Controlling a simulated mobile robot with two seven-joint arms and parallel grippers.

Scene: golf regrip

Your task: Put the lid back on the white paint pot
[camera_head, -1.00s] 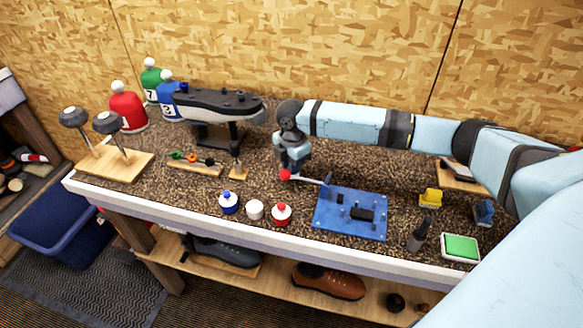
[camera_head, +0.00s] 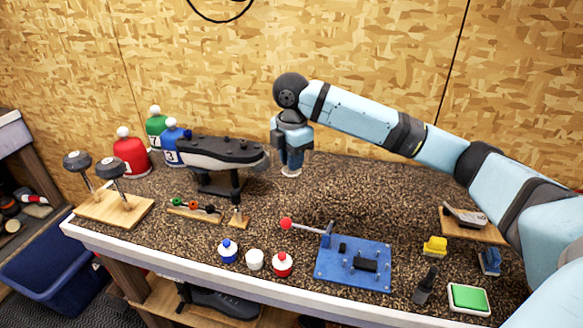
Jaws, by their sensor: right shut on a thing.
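The white paint pot (camera_head: 254,260) stands upright on the speckled bench near its front edge, between a blue-topped pot (camera_head: 228,250) and a red-topped pot (camera_head: 283,264). My right gripper (camera_head: 291,166) points down near the back of the bench, well behind the pots and right of the shoe-shaped form. It is shut on a small white thing that looks like the white lid (camera_head: 291,173), seen low between its fingertips. I cannot tell how high it is above the bench. My left gripper is not in view.
A blue board (camera_head: 350,266) with a red-ball lever (camera_head: 286,223) lies right of the pots. The dark shoe-shaped form on a stand (camera_head: 220,152) is left of my gripper. A tool rack (camera_head: 190,211) sits behind the pots. Bench space between gripper and pots looks fairly clear.

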